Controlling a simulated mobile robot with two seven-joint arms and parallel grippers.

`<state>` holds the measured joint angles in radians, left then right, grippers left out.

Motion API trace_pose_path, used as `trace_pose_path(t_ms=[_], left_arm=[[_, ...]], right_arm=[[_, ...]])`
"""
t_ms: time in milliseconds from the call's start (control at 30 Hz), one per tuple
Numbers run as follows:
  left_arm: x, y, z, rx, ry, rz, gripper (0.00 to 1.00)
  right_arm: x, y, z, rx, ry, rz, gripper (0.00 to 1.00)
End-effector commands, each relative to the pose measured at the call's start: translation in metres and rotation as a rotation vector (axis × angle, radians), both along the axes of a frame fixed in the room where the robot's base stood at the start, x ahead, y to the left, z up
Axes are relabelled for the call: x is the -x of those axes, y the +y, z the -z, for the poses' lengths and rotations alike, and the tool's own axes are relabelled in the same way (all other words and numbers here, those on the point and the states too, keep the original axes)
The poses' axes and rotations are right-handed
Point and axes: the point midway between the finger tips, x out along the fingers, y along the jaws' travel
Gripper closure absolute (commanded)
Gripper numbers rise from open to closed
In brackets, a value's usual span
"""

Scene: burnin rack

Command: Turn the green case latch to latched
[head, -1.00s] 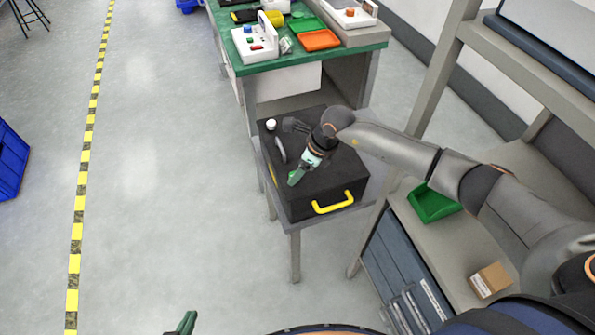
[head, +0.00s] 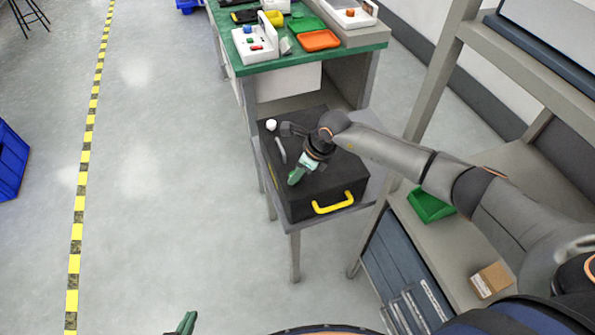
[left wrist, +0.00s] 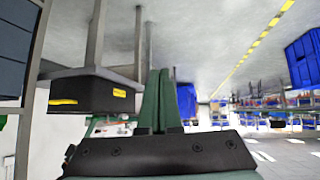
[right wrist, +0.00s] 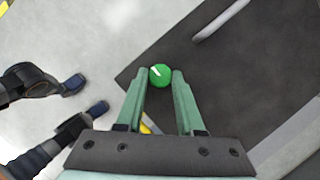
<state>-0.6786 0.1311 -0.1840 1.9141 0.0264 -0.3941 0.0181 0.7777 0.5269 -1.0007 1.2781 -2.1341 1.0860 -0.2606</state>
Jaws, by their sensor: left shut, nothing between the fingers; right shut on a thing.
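The black case (head: 335,185) sits on a small grey stand, with a yellow handle on its front. The green latch (right wrist: 160,75) is a round knob with a white mark on top, seen in the right wrist view; the mark points toward the upper left of that picture. My right gripper (right wrist: 159,79) is shut on the latch, with a finger on each side of it. In the head view my right gripper (head: 296,177) is over the case's left front part and hides the latch. My left gripper (head: 185,324) is shut and empty, away from the case; its fingers (left wrist: 158,95) touch each other.
A grey bar handle (head: 281,150) and a white knob (head: 271,125) stand on the case lid. A green-topped bench (head: 300,58) with trays is behind. A shelf with a green bin (head: 432,204) and a cardboard box (head: 490,280) is at right.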

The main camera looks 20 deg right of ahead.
Motion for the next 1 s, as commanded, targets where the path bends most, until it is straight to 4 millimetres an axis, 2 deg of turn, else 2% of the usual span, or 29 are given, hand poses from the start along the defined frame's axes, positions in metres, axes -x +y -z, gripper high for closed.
trace_pose_path(t_ms=[100,467,667,833,967,1000], left_arm=[[0.0,0.0,0.0,0.0,0.0,0.0,1.0],[0.0,0.0,0.003,0.0,0.0,0.0,1.0],[0.0,0.0,0.018,0.0,0.0,0.0,1.0],[0.001,-0.001,0.04,0.0,0.009,0.003,1.0],[0.002,-0.011,0.057,0.01,0.03,0.02,1.0],[-0.006,-0.019,0.053,0.02,0.012,0.037,1.0]], right_arm=[[0.0,0.0,0.0,0.001,-0.001,0.0,1.0],[-0.001,-0.001,0.0,0.0,-0.002,-0.011,1.0],[-0.002,-0.001,0.003,0.001,-0.003,-0.082,1.0],[-0.003,-0.002,0.005,0.0,-0.005,-0.2,1.0],[-0.005,-0.002,0.006,0.001,-0.006,-0.316,1.0],[-0.005,-0.002,0.006,0.001,-0.006,-0.355,1.0]])
